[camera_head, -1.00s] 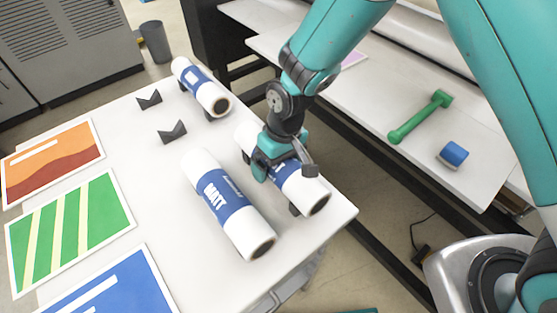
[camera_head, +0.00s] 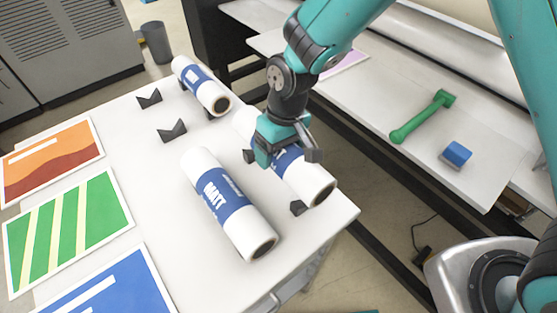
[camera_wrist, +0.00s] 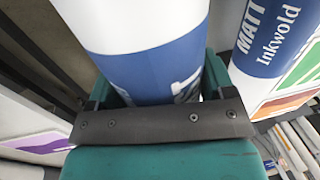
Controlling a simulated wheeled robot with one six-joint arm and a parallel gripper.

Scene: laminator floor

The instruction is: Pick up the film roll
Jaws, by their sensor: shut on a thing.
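A white film roll (camera_head: 313,180) with a blue label band is gripped across its band by my gripper (camera_head: 281,156), over the right side of the white table. The roll is raised a little above a dark V-shaped support (camera_head: 298,207) under its near end. In the wrist view the roll (camera_wrist: 140,25) fills the upper middle, between the jaws of my gripper (camera_wrist: 155,118). The gripper hides part of the label and the roll's middle. A second roll, labelled MATT (camera_head: 228,203), lies on the table to the left; it also shows in the wrist view (camera_wrist: 275,35).
A third roll (camera_head: 201,86) lies on supports at the table's far end. Two empty dark V-supports (camera_head: 172,131) stand left of it. Colored prints (camera_head: 68,222) lie along the left. The laminator bed (camera_head: 385,95) at right holds a green tool (camera_head: 422,116) and blue block (camera_head: 456,153).

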